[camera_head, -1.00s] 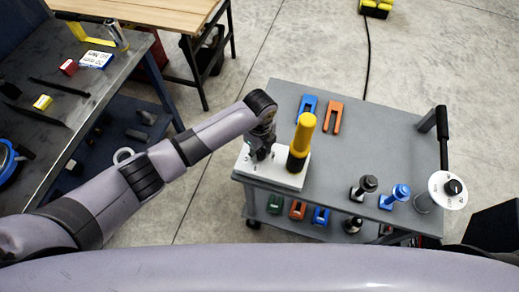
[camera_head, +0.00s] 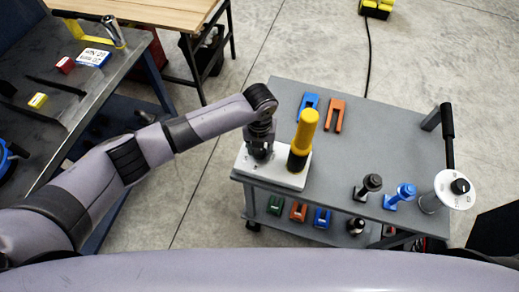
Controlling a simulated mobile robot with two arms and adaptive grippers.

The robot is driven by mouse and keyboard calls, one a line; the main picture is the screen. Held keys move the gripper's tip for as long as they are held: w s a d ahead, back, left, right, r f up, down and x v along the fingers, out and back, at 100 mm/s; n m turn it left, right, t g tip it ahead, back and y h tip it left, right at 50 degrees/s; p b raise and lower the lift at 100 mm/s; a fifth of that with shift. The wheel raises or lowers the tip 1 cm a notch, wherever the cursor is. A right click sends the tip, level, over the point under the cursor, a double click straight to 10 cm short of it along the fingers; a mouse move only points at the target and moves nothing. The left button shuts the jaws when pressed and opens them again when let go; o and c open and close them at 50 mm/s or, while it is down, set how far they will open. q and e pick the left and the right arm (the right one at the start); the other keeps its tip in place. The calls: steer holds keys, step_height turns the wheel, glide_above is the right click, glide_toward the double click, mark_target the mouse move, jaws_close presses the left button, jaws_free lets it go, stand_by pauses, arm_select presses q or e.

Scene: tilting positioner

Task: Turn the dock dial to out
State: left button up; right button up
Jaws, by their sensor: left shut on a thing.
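The white dock block (camera_head: 285,179) sits at the left front corner of the grey cart, with small dark marks on its top. A yellow handle with a black lower part (camera_head: 304,135) stands upright in its right side. My left gripper (camera_head: 260,150) points down onto the block's left part, left of the yellow handle. It is shut on what seems to be the dock dial, which the gripper mostly hides. I cannot read the dial's setting. My right gripper is not in view.
The cart top (camera_head: 370,140) holds a blue fork piece (camera_head: 308,102), an orange one (camera_head: 335,112), a black post (camera_head: 367,186) and a blue post (camera_head: 400,196). A white disc with a black knob (camera_head: 458,187) stands at the right corner. A cluttered bench (camera_head: 100,88) stands at left.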

mark_target(260, 151)
arm_select(q)
steer(key=m+b, duration=0.2)
steer(key=m, duration=0.3)
steer(key=shift+m, duration=0.3)
stand_by(0.4)
steer(key=o, duration=1.2)
steer(key=shift+c, duration=0.2)
steer(key=shift+r, duration=0.1)
step_height(260, 151, up, 12)
